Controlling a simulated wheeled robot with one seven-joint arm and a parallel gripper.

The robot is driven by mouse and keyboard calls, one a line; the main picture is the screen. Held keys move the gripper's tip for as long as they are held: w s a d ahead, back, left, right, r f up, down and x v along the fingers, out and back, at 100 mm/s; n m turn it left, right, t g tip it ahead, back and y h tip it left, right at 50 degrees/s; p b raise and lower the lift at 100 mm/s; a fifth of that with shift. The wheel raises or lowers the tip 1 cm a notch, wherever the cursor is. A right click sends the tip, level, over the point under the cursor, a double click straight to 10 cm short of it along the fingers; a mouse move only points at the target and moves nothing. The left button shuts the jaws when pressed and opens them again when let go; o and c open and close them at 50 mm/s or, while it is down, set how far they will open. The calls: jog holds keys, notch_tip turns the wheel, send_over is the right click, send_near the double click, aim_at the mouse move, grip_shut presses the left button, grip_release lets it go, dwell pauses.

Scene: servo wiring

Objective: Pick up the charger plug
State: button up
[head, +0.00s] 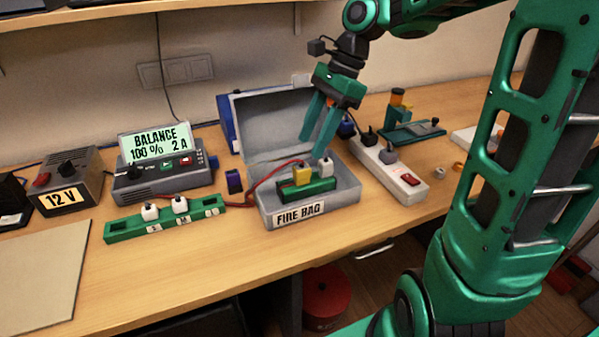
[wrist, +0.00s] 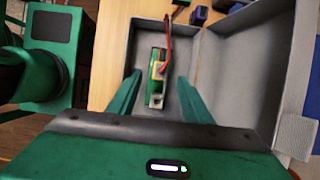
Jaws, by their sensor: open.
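No plug is labelled as the charger plug, so I cannot tell for sure which it is. A yellow plug (head: 302,175) with a red lead sits on a green battery pack (head: 308,189) inside the open grey fire bag box (head: 345,197). A white plug (head: 324,168) stands at the pack's right end. My gripper (head: 315,147) is open and empty above the box, fingers pointing down. In the wrist view its fingers (wrist: 159,79) stand either side of the pack, apart from it, with the yellow plug (wrist: 157,70) and the white plug (wrist: 156,101) between them.
The box lid (head: 285,120) stands open behind. A power strip (head: 412,188) with several dark plugs lies right. Left are a balance charger (head: 165,181), a green rail (head: 130,230) with white plugs, and a 12 V supply (head: 85,180). The front table strip is clear.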

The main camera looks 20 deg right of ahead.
aim_at(302, 166)
jog(key=shift+d+x, duration=0.1)
jog(key=shift+x, duration=2.05)
jog(key=shift+d+x, duration=0.15)
jog(key=shift+x, duration=2.05)
jog(key=shift+w, duration=0.1)
jog(key=c, duration=1.1)
